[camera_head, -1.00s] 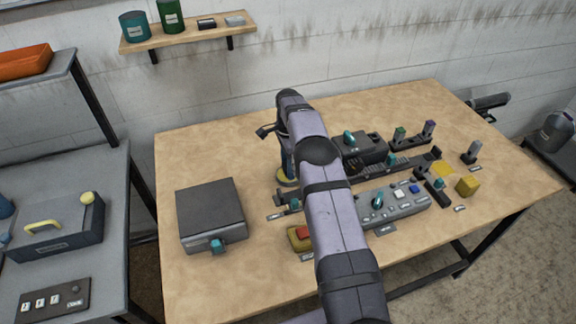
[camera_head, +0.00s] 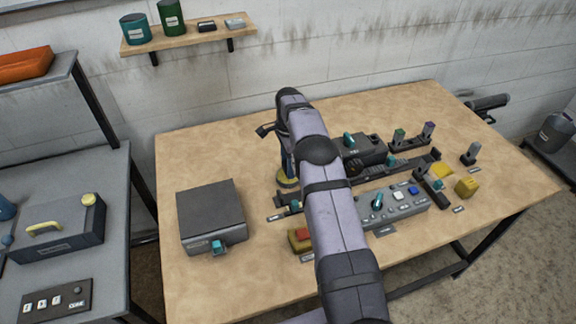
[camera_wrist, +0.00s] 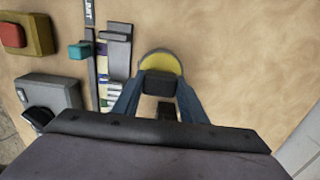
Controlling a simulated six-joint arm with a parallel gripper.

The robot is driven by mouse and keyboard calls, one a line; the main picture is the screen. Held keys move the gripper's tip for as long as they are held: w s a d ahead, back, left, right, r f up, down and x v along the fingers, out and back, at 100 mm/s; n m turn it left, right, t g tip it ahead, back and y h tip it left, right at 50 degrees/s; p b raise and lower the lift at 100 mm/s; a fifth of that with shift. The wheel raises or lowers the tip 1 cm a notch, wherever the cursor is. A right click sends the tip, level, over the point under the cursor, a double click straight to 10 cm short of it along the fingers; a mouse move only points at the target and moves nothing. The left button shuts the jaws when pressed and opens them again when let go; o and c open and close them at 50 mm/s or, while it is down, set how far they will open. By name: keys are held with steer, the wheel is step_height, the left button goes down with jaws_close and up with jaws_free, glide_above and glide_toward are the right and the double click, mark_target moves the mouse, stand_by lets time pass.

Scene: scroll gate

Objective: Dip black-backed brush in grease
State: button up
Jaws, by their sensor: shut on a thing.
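My gripper (camera_wrist: 158,92) has blue fingers on both sides of a dark block, which looks like the black-backed brush (camera_wrist: 158,82). The jaws are shut on it. In the wrist view, a round dish of yellow grease (camera_wrist: 160,60) lies just beyond and under the brush. The brush covers the near part of the dish, and I cannot tell whether its bristles touch the grease. In the head view, the yellow dish (camera_head: 288,183) shows at the foot of my gripper (camera_head: 287,165), left of my arm. The brush is not clear there.
A dark box (camera_head: 210,215) stands left on the wooden table (camera_head: 270,255). A grey button panel (camera_head: 395,205), a black rail mechanism (camera_head: 410,167) and a yellow block (camera_head: 467,187) lie right of my arm. A red button (camera_head: 300,236) is nearer. The front left of the table is clear.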

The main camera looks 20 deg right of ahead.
mark_target(285, 167)
steer(key=shift+r+p, duration=1.8)
steer(key=shift+r, duration=1.05)
steer(key=shift+s+a+r+n, duration=0.3)
steer(key=shift+s+a+n, duration=0.25)
steer(key=shift+n, duration=0.35)
steer(key=s+a+n, duration=0.4)
steer(key=s+n, duration=0.4)
steer(key=s, duration=0.2)
steer(key=s+a+r+n, duration=0.1)
steer(key=s+a+n, duration=0.3)
steer(key=s+n, duration=0.4)
steer(key=shift+s+a+r, duration=0.15)
steer(key=shift+s+r, duration=0.05)
steer(key=shift+s, duration=0.95)
